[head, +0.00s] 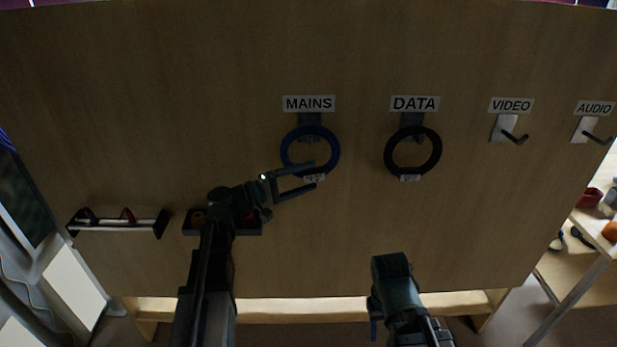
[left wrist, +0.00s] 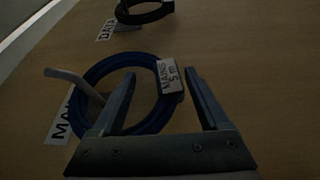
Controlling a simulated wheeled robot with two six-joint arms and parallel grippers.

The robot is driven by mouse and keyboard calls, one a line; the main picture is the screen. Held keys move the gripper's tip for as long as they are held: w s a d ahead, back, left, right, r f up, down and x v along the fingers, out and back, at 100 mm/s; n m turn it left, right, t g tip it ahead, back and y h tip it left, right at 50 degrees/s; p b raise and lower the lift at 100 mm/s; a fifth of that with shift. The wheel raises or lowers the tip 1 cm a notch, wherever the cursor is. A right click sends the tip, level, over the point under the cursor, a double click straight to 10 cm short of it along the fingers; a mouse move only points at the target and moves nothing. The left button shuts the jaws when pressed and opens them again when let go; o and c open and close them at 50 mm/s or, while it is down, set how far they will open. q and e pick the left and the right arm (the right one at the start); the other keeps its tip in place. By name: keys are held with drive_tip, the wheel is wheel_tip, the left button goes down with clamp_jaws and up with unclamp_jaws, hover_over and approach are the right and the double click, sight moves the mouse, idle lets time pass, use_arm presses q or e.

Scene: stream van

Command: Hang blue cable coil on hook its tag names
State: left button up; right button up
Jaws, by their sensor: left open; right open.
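The blue cable coil (head: 335,146) hangs on the hook under the MAINS label (head: 309,104). In the left wrist view the blue coil (left wrist: 98,72) sits around the hook (left wrist: 72,83), and its white tag (left wrist: 170,76) reads "MAINS 5 m". My left gripper (head: 314,177) is open just in front of the coil's lower part. In the left wrist view my left gripper (left wrist: 163,78) has its fingers apart near the tag, with no cable clearly between them. My right gripper (head: 375,325) is low in front of the board, its fingers mostly hidden.
A black coil (head: 437,153) with a tag hangs under the DATA label (head: 414,104). The VIDEO hook (head: 507,130) and AUDIO hook (head: 588,131) are empty. A small shelf (head: 117,225) is on the board at left. A table (head: 590,232) stands at the right edge.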

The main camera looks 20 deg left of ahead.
use_arm(q)
drive_tip(key=r+v, duration=0.1)
drive_tip(key=v, duration=1.2)
drive_tip(key=shift+f+b, duration=0.4)
drive_tip(key=shift+f, duration=0.1)
drive_tip(key=shift+s+d, duration=0.1)
drive_tip(key=shift+s, duration=0.1)
drive_tip(key=s+d, duration=0.2)
drive_tip(key=s, duration=0.5)
drive_tip(key=shift+s, duration=0.2)
drive_tip(key=s+d+f+m+g+y, duration=0.4)
drive_tip(key=d+f+y, duration=0.4)
drive_tip(key=d+f, duration=0.2)
drive_tip(key=s+d+f+m+g+y, duration=0.4)
drive_tip(key=d+f+m+g+y, duration=0.3)
drive_tip(key=d+f, duration=0.4)
drive_tip(key=shift+d+f+g+y, duration=0.2)
drive_tip(key=shift+f+g+y, duration=0.3)
drive_tip(key=shift+f, duration=0.7)
